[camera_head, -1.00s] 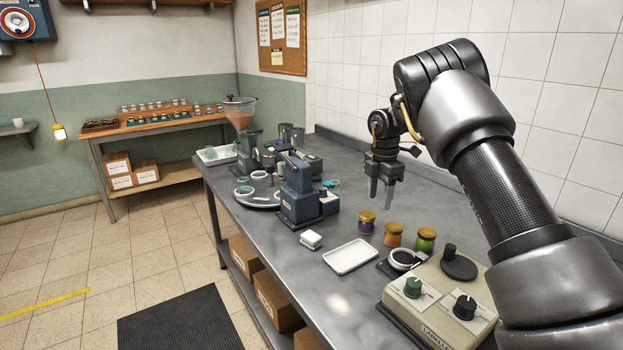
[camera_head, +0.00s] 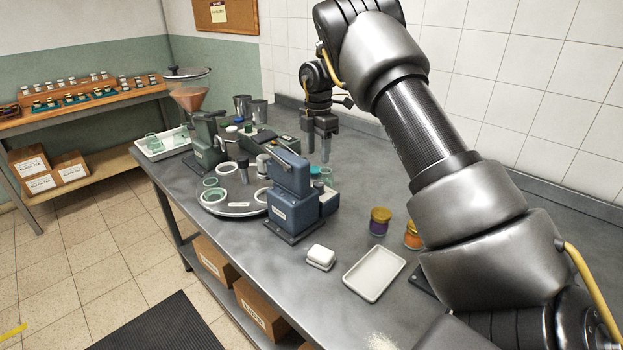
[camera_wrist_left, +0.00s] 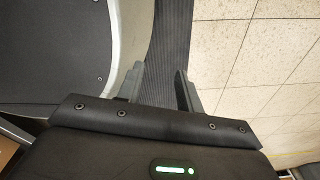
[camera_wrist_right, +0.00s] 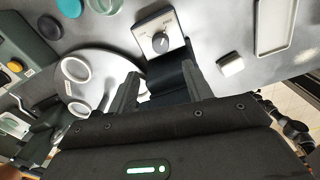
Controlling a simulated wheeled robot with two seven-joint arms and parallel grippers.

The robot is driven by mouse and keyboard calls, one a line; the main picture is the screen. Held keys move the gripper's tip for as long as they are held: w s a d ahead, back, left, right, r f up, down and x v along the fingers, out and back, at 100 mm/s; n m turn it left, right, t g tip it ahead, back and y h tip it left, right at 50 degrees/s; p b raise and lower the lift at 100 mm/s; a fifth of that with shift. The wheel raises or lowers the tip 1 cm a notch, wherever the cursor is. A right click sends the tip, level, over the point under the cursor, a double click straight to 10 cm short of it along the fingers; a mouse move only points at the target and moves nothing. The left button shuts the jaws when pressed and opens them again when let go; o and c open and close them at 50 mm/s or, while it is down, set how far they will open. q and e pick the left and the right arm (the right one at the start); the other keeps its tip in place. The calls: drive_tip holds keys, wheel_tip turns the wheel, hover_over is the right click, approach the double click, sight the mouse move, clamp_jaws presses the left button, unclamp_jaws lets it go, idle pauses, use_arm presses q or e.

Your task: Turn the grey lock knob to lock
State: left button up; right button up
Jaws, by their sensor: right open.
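The plate is on the low box of the blue-grey machine (camera_head: 291,190); in the head view I cannot make out the knob. My right gripper (camera_head: 318,150) is open and empty, above the bench behind the machine. In the right wrist view its fingers (camera_wrist_right: 160,85) are apart, with the knob beyond their tips. My left gripper (camera_wrist_left: 158,80) is open and empty above the floor, off the bench.
A round turntable (camera_head: 230,209) with white rings stands left of the machine. A white block (camera_head: 320,256), a white tray (camera_head: 374,273) and a purple jar (camera_head: 379,222) lie in front and right. A hopper (camera_head: 188,97) stands behind. My right arm hides the bench's right end.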

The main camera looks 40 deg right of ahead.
sight(318, 184)
wheel_tip(318, 184, down, 11)
drive_tip(key=shift+s+d+r+p, duration=0.1)
drive_tip(key=shift+p, duration=0.5)
drive_tip(key=c, duration=1)
